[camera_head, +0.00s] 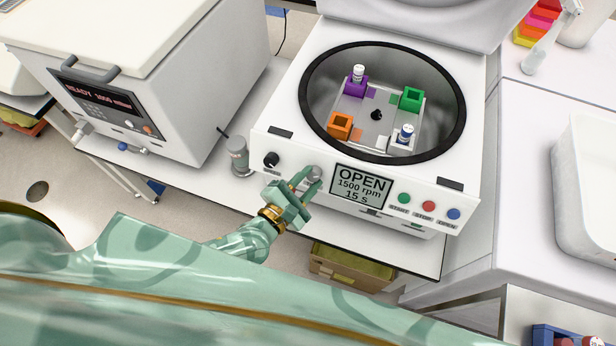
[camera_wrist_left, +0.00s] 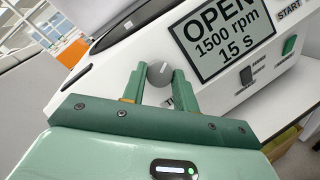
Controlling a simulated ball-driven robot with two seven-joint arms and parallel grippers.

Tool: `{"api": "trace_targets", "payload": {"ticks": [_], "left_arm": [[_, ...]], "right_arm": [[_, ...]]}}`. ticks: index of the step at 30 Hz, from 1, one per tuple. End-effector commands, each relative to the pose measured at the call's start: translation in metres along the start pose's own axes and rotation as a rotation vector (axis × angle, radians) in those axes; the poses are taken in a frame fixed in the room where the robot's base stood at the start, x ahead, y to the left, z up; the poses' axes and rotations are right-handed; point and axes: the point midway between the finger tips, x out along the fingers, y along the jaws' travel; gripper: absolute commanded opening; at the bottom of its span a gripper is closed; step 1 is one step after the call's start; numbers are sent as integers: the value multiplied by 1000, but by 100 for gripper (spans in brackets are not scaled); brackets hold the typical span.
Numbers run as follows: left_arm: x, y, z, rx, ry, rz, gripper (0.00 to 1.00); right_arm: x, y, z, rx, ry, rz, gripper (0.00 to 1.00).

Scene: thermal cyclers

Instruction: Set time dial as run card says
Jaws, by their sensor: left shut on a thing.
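The time dial (camera_head: 314,172) is a grey knob on the centrifuge's front panel, just left of the display; it also shows in the left wrist view (camera_wrist_left: 159,74) with a pale pointer line. My left gripper (camera_head: 308,181) is shut on the dial, one finger on each side. The display (camera_head: 361,187) reads OPEN, 1500 rpm, 15 s. A black dial (camera_head: 271,159) sits further left on the panel. I cannot make out a readable run card. My right gripper is not in view.
The centrifuge bowl (camera_head: 312,112) is open, with purple, green, orange and white holders; the purple and white ones hold tubes. Green, red and blue buttons (camera_head: 429,206) lie right of the display. A grey cylinder (camera_head: 237,157) and a white machine (camera_head: 190,95) stand left.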

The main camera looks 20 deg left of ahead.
Motion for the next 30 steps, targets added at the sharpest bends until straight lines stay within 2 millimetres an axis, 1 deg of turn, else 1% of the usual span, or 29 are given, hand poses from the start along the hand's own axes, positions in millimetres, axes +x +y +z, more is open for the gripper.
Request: {"api": "trace_targets", "payload": {"ticks": [1, 11, 21, 30], "left_arm": [[0, 5, 4, 42, -4, -17, 6], [0, 8, 4, 321, -16, -157, 6], [1, 9, 6, 602, -28, -298, 6], [2, 9, 6, 793, -37, -394, 6]], "right_arm": [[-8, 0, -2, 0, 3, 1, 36], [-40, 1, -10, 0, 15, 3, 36], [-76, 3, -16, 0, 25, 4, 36], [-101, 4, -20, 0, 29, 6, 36]]}}
